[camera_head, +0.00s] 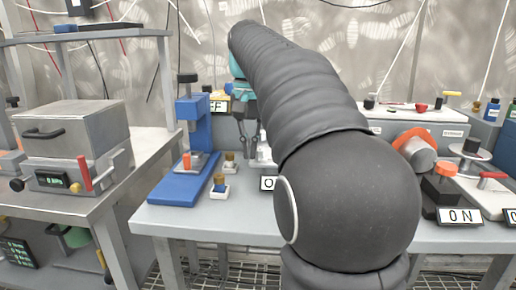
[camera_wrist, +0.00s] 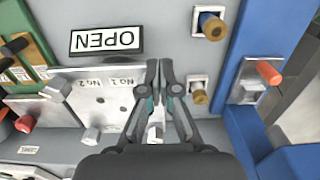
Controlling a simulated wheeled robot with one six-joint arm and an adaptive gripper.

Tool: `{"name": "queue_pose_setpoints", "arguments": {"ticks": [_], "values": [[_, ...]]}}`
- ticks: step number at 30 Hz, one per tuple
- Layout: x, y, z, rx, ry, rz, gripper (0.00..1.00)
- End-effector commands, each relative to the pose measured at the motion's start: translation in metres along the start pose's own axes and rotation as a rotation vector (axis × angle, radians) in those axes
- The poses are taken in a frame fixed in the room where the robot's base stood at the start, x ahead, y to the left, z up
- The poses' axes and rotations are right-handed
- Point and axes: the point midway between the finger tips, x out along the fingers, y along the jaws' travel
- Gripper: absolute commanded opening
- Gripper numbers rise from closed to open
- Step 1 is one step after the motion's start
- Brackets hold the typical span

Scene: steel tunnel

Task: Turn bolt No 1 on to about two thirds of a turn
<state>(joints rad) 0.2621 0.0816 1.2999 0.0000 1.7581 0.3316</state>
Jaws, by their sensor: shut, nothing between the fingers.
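The metal plate (camera_wrist: 118,98) carries upside-down labels No 1 and No 2 in the wrist view. A silver hex bolt, seemingly bolt No 1 (camera_wrist: 155,131), shows between the finger linkages of my gripper (camera_wrist: 161,64), partly covered by them. The other bolt, seemingly No 2 (camera_wrist: 91,134), stands to the left, clear of the fingers. My gripper's fingertips are together and empty, and appear above the plate's edge rather than around a bolt head. In the head view my gripper (camera_head: 246,140) points down over the bench behind my arm, which hides most of the plate.
An OPEN sign (camera_wrist: 107,40) lies beside the plate. Small sockets with brass-coloured pegs (camera_wrist: 211,26) stand to the right. A blue press (camera_head: 193,135) rises left of my gripper. A grey box (camera_head: 72,130) sits on the left table. An orange-capped device (camera_head: 412,148) stands at right.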

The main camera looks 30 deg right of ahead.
Motion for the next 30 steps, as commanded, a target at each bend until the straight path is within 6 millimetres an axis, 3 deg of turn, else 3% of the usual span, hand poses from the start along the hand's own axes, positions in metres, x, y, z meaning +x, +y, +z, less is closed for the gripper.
{"name": "queue_pose_setpoints", "arguments": {"ticks": [5,21,30], "values": [[-0.002,-0.001,0.003,0.000,0.000,0.000,0.00],[-0.053,-0.001,0.003,0.000,0.000,0.000,0.00],[-0.060,-0.001,0.003,0.000,-0.002,0.001,0.00]]}}
